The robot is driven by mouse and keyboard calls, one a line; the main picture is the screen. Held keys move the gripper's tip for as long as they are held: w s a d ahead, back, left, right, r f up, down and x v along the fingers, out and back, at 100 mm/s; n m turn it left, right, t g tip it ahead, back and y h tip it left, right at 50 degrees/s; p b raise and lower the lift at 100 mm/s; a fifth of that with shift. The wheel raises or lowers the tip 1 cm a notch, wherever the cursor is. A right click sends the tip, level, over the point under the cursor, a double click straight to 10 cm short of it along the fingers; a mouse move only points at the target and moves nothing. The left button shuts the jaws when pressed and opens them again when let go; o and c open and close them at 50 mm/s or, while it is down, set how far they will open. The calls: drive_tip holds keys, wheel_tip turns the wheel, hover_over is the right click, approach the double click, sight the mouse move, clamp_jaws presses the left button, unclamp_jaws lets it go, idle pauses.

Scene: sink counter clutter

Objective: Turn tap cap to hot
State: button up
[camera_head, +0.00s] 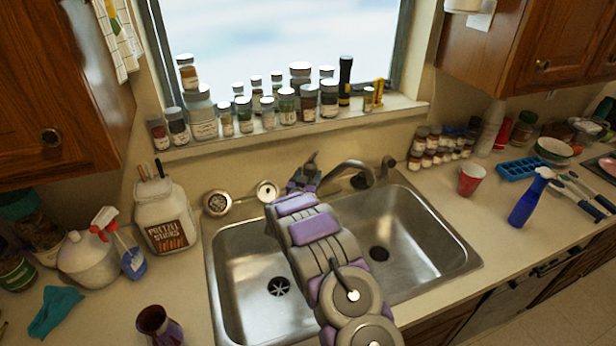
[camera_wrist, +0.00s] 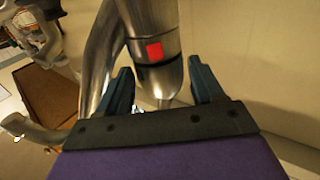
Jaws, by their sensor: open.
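The metal tap shows in the wrist view as an upright cylinder (camera_wrist: 150,22) with a curved pipe beside it on the left. Its cap (camera_wrist: 158,72) carries a red square mark and narrows downward. My gripper (camera_wrist: 160,66) is open, with one dark finger on each side of the cap. I cannot tell whether either finger touches it. In the head view my gripper (camera_head: 303,176) is at the back of the sink by the tap, and my arm crosses the sink. The curved spout (camera_head: 347,168) shows to its right; the cap is hidden there.
The double sink (camera_head: 421,231) lies under my arm. Many jars (camera_head: 301,75) line the windowsill behind the tap. A pretzel jar (camera_head: 163,216) stands left of the sink.

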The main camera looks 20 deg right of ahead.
drive_tip(key=shift+w+d, duration=0.1)
drive_tip(key=c, duration=0.8)
